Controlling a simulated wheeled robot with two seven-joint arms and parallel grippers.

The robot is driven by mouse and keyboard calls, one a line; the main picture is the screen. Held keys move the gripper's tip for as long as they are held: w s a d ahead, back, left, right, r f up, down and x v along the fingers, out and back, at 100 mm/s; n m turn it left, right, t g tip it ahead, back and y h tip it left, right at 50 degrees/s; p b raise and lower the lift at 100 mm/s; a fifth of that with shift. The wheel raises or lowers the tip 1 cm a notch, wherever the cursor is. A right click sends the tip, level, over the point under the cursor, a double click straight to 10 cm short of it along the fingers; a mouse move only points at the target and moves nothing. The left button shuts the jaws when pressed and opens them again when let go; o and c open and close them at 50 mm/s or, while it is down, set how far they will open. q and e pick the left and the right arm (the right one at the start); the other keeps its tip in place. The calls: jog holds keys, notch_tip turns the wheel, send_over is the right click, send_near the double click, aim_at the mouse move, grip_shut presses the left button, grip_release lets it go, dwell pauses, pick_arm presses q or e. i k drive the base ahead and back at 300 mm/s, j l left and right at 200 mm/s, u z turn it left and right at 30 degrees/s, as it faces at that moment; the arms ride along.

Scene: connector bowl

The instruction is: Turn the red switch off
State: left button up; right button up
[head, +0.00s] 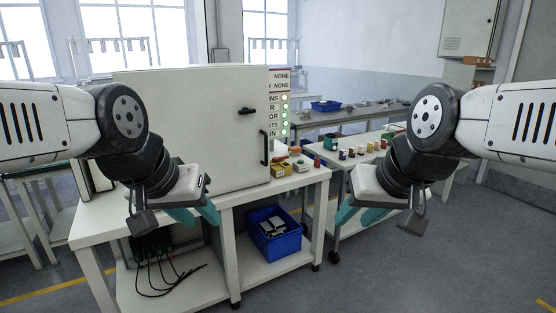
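I cannot pick out a red switch for certain. A small red piece (317,161) stands on the bench at the right of the large white cabinet (190,125), too small to identify. My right gripper (359,215) hangs to the right of the bench, also with fingers apart and empty. Neither gripper touches the panel or the small red piece.
A second table (350,165) with small coloured parts stands behind at right. Floor at front right is clear.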

aim_at(276, 159)
jog(key=i+l+u, duration=0.1)
jog(key=i, duration=0.4)
jog(key=i+l, duration=0.3)
jog(key=i, duration=0.2)
jog(key=i+l+u, duration=0.15)
jog(key=i, duration=0.3)
jog(key=i+l, duration=0.4)
jog(key=i+l+u, duration=0.15)
jog(key=i, duration=0.45)
jog(key=l, duration=0.1)
